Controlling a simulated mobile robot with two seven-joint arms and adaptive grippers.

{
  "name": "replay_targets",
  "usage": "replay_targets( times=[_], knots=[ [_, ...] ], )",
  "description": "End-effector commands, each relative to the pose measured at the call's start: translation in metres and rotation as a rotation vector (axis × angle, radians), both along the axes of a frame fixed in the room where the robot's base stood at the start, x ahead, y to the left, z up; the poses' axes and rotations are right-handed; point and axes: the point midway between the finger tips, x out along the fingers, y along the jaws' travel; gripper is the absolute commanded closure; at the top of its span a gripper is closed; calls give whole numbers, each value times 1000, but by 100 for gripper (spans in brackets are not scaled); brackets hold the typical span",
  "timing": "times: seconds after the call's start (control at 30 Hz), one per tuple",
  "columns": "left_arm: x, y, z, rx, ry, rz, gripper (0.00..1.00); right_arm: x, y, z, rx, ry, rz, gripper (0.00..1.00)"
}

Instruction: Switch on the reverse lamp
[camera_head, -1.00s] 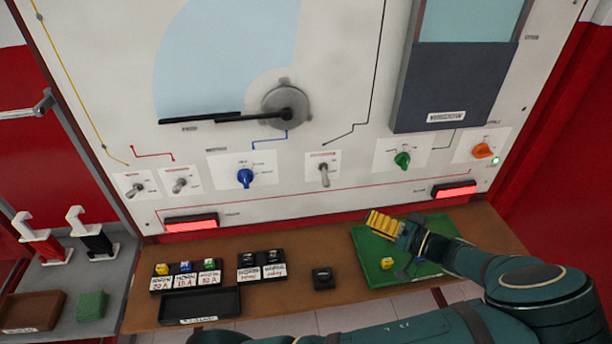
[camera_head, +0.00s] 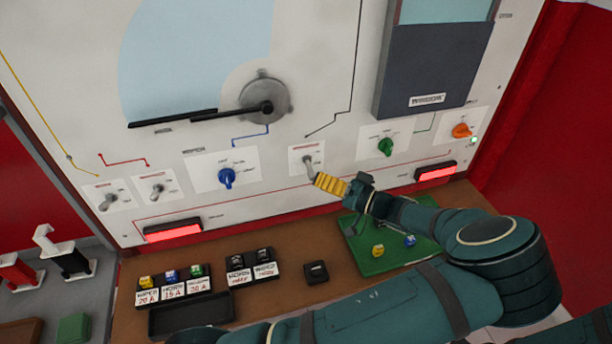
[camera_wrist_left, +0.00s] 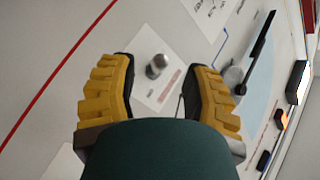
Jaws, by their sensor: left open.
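The board carries several silver toggle switches, and their small labels are too blurred to read, so I cannot tell by name which one works the reverse lamp. My left gripper (camera_head: 318,180) is at the middle toggle switch (camera_head: 308,166), its yellow fingers just below and right of the lever in the head view. In the left wrist view the gripper (camera_wrist_left: 164,68) is open, with the toggle lever (camera_wrist_left: 157,66) between its fingertips and clear of both. Two more toggles, the outer left one (camera_head: 108,201) and its neighbour (camera_head: 156,190), sit at the left. My right gripper is not in view.
Red lamp bars glow at left (camera_head: 173,232) and right (camera_head: 435,173). A blue knob (camera_head: 227,177), a green knob (camera_head: 386,147) and an orange knob (camera_head: 461,131) flank the middle toggle. Below, the shelf holds fuse blocks, a black tray (camera_head: 190,318) and a green mat (camera_head: 372,265).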

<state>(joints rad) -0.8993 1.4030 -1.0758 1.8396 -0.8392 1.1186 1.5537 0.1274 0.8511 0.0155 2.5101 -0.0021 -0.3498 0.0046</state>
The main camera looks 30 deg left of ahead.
Motion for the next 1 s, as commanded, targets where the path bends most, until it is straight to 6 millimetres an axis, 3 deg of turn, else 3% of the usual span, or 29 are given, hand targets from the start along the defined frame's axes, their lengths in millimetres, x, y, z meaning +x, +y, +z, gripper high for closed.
replay_targets(
  times=[0.1, 0.3, 0.73, 0.87, 0.9, 1.0],
  knots=[
    [-2, 22, 0, 1, 1, 3, 52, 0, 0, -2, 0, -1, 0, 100],
    [-2, 45, 0, 2, 1, 1, 52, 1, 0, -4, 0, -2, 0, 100],
    [-2, 53, 0, 0, 1, 0, 49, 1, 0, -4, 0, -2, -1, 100],
    [-2, 53, 0, 0, 1, 0, 95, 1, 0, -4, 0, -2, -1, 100],
    [-2, 53, 0, 0, 1, 0, 100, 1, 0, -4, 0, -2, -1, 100],
    [-2, 52, 0, 1, 0, -1, 100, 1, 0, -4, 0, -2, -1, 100]
  ],
)
